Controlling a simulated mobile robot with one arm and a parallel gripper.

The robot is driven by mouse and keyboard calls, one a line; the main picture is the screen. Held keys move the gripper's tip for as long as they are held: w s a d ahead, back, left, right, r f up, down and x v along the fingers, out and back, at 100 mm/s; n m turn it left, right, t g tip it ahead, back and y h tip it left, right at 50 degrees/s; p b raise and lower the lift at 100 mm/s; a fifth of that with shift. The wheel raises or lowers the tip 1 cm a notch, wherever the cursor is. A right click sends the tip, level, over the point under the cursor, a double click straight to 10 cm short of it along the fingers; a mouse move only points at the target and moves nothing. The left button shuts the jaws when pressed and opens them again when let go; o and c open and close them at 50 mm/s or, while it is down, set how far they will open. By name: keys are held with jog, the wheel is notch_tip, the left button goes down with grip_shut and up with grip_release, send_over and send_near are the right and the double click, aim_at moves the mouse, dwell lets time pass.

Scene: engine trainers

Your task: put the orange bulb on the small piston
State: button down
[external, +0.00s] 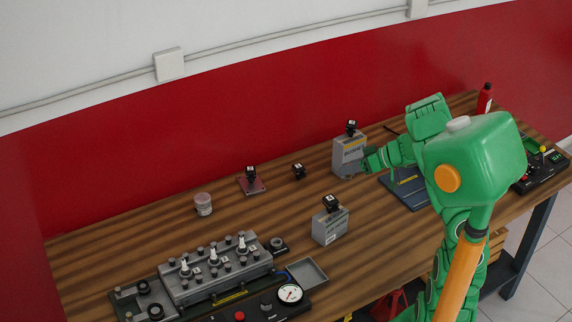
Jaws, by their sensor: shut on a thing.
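My gripper (369,160) is at the right side of the far grey box (347,157), low over the workbench. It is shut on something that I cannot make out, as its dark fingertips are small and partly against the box. I cannot pick out an orange bulb on the bench; it may be hidden at the gripper. I cannot tell which part is the small piston. Small black parts with white labels stand on the far grey box (351,128), on a reddish plate (250,173), alone on the wood (298,171), and on the nearer grey box (331,204).
A grey engine block (215,280) with upright plugs and a gauge (290,293) fill the bench's near left. A small tub (203,204) stands behind. A dark blue board (412,192) lies beside my arm. A red bottle (485,98) and control panel (540,172) are right.

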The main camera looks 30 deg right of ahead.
notch_tip(320, 180, up, 5)
jog(key=shift+r, duration=0.15)
jog(key=w+a+n+g+y, duration=0.1)
jog(key=w+a, duration=0.4)
jog(key=a, duration=0.6)
jog(key=w+a+n+g, duration=0.1)
jog(key=w+a, duration=0.4)
jog(key=a, duration=0.6)
jog(key=w+a+n+y, duration=0.1)
jog(key=w+a, duration=0.4)
jog(key=a, duration=0.5)
send_over(202, 197)
jog(key=s, duration=0.1)
jog(key=f, duration=1.4)
jog(key=shift+d, duration=0.25)
jog(key=shift+w+a+f+h, duration=0.2)
jog(key=shift+w+f+h, duration=0.1)
jog(key=shift+w+f, duration=0.25)
jog(key=shift+f, duration=1.55)
